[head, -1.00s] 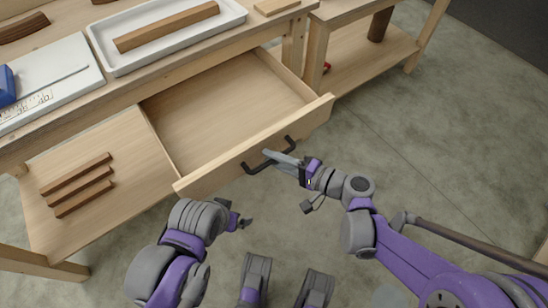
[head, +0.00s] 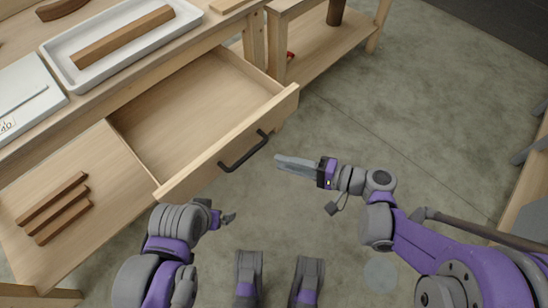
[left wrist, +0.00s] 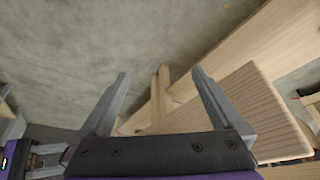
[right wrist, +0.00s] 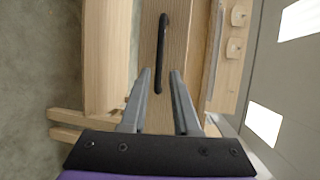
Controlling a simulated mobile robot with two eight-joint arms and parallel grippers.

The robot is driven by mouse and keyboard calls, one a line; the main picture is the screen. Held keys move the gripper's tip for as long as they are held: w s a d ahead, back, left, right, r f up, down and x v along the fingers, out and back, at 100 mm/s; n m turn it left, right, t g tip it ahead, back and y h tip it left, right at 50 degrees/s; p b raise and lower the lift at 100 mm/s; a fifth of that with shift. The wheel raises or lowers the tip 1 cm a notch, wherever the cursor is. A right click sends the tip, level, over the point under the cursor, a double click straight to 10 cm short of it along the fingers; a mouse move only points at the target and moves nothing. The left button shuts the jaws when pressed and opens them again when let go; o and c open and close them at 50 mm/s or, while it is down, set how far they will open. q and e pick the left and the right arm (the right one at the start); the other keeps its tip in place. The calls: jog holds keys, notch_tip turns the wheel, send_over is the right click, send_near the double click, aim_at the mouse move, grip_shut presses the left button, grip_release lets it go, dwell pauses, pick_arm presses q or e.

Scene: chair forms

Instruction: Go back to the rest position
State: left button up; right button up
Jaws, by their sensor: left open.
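My right gripper (head: 279,162) is in the head view, to the right of the open wooden drawer (head: 228,144) and apart from its black bar handle (head: 244,151). In the right wrist view its two fingers (right wrist: 160,72) stand apart with nothing between them, and the handle (right wrist: 161,45) is beyond the tips. My left gripper (head: 229,217) is low in the head view, in front of the drawer's near corner. In the left wrist view its fingers (left wrist: 160,73) are wide apart and empty. The drawer is pulled well out and looks empty.
A white tray (head: 85,78) with a wooden bar (head: 124,36) stands on the workbench. Several dark wooden strips (head: 52,208) lie on the panel left of the drawer. The grey floor (head: 430,110) to the right is mostly free, with wooden furniture (head: 532,205) at the right edge.

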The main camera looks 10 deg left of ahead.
jog(key=shift+d, duration=0.1)
dwell(0.5)
jog(key=s+d+f+n+h, duration=0.2)
jog(key=s+d+f+h, duration=0.1)
jog(key=s+d+h, duration=0.5)
jog(key=s+d+f+n+h, duration=0.2)
jog(key=s+d+h, duration=0.4)
jog(key=d, duration=0.4)
pick_arm(q)
notch_tip(320, 180, up, 24)
jog(key=w+t+p, duration=0.1)
jog(key=p, duration=2)
jog(key=shift+w, duration=0.25)
pick_arm(e)
notch_tip(320, 180, up, 24)
jog(key=w+t+h, duration=0.1)
jog(key=w, duration=0.1)
jog(key=shift+w+d, duration=0.15)
jog(key=shift+w, duration=0.05)
pick_arm(q)
jog(key=shift+s, duration=0.15)
pick_arm(e)
jog(key=shift+s, duration=0.15)
pick_arm(q)
jog(key=shift+a, duration=0.15)
